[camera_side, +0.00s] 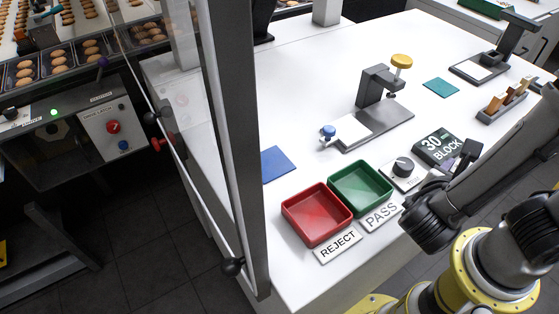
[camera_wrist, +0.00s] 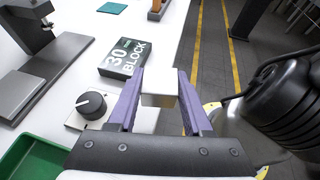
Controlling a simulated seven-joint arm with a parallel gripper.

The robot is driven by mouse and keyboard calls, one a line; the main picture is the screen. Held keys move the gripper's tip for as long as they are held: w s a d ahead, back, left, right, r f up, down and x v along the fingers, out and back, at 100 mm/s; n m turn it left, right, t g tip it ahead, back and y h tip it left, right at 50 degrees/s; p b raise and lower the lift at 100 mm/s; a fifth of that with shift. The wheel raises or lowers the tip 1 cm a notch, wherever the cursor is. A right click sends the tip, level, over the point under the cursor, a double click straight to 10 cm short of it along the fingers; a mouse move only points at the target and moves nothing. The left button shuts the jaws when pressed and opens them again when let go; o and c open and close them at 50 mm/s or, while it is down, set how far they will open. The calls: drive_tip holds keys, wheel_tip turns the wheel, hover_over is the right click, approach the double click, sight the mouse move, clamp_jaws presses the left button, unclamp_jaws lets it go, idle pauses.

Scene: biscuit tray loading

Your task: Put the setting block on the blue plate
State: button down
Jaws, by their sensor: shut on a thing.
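My gripper (camera_wrist: 160,95) has purple fingers shut on a small pale block (camera_wrist: 159,88), which looks like the setting block. The block is held near the table's edge, next to the dark box lettered "30 BLOCK" (camera_wrist: 126,53); its exact height is hard to judge. In the side view my gripper (camera_side: 468,152) is at the right, beside that dark box (camera_side: 438,147), and the held block is not clearly visible. The blue plate (camera_side: 277,163) lies flat and bare on the white table, left of the gauge stand and far to the left of my gripper.
A red tray (camera_side: 316,214) and a green tray (camera_side: 360,187), both empty, stand at the table's front. A knob box (camera_side: 403,168) sits beside them. A grey guard post (camera_side: 234,150) stands left of the plate.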

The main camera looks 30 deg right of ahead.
drive_tip(key=s+a+f+m+g+y, duration=0.3)
drive_tip(key=s+a+m+g+y, duration=0.45)
drive_tip(key=s+m+g, duration=0.55)
drive_tip(key=w+a+r+m+t+y, duration=0.2)
drive_tip(key=w+a+r+m+y, duration=0.15)
drive_tip(key=a+m+y, duration=0.45)
drive_tip(key=w+a+r+m+t+y, duration=0.1)
drive_tip(key=w+a+r+m+y, duration=0.25)
drive_tip(key=a+m+y, duration=0.45)
drive_tip(key=w+d+r+m+t+y, duration=0.2)
drive_tip(key=w+r+m+t+y, duration=0.15)
drive_tip(key=w+m+t, duration=0.9)
drive_tip(key=m+h, duration=0.1)
hover_over(272, 163)
drive_tip(key=f, duration=0.8)
drive_tip(key=shift+s+d+f, duration=0.2)
drive_tip(key=shift+s+f, duration=0.15)
drive_tip(key=shift+w+a+f, duration=0.2)
drive_tip(key=shift+w+f, duration=0.1)
drive_tip(key=shift+f, duration=0.1)
wheel_tip(272, 163, down, 3)
drive_tip(key=shift+w+f, duration=0.1)
